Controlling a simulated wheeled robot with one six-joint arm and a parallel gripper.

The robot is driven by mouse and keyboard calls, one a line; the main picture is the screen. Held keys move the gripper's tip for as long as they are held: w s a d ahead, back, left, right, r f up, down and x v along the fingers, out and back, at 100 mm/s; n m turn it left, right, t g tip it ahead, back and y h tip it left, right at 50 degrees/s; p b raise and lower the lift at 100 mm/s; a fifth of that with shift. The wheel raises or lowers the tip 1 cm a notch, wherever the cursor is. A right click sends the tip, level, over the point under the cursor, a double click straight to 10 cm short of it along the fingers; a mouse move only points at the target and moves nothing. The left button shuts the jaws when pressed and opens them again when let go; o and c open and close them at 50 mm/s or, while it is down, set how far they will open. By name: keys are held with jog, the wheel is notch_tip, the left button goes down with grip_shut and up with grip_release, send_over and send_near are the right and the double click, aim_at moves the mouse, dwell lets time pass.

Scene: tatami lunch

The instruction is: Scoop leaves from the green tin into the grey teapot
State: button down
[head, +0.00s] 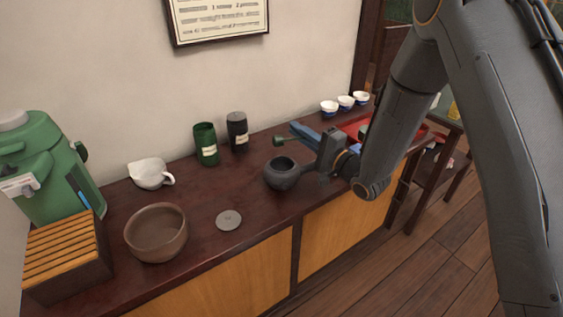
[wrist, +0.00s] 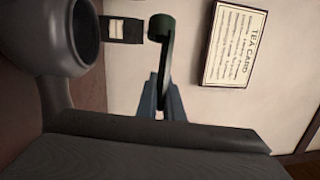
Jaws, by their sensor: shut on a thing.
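The green tin (head: 206,146) stands open-topped near the wall, with a pale label. The grey teapot (head: 281,178) stands open on the counter, its handle toward the right; it also shows at the upper left of the wrist view (wrist: 48,32). My gripper (head: 304,133) has blue fingers and is shut on the handle of a dark green scoop (head: 278,141). In the wrist view the fingers (wrist: 160,108) grip the handle, with the scoop's head (wrist: 161,24) beyond. The scoop's head is held clear of the counter, behind the teapot. I cannot tell whether it holds leaves.
A black tin (head: 237,134) stands right of the green tin. A round grey lid (head: 229,220) lies in front. A brown bowl (head: 156,236), white spouted cup (head: 149,174), slatted box (head: 63,256) and green dispenser (head: 45,170) are left. Small cups (head: 345,102) stand at the back right.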

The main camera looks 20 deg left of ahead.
jog(key=shift+r+m, duration=0.4)
jog(key=shift+r, duration=0.1)
jog(key=shift+w+d+f+m+t, duration=0.15)
jog(key=shift+f+m+t, duration=0.4)
jog(key=shift+m, duration=0.35)
jog(key=shift+r+m+t, duration=0.35)
jog(key=shift+m+t, duration=0.2)
jog(key=shift+m, duration=0.45)
dwell(1.4)
jog(key=shift+f+m+y+b, duration=0.3)
jog(key=shift+f+m+b, duration=0.25)
jog(key=shift+f+m, duration=0.2)
dwell(0.8)
